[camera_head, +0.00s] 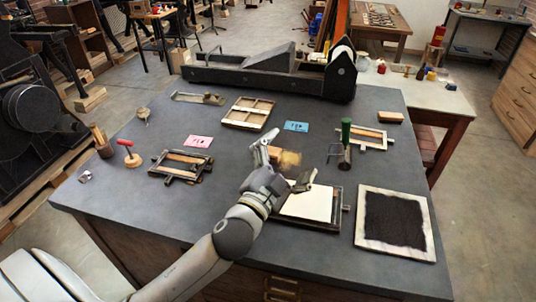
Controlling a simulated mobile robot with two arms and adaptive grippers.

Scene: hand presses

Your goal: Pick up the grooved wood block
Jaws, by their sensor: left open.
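A tan-brown block (290,160), which looks like the grooved wood block, lies on the dark table just beyond my left gripper's palm. Its grooves are too small to make out, and the gripper hides part of it. My left gripper (288,154) is open, with one finger on the block's left side and the other on its right front side. I cannot tell whether the fingers touch it. My right gripper is not in view.
A white sheet in a frame (306,206) lies close below the gripper. A green-handled tool (346,140) stands to the right. A black panel with a pale border (395,222) lies at front right. A long dark press (270,75) spans the back. Bare tabletop lies at front left.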

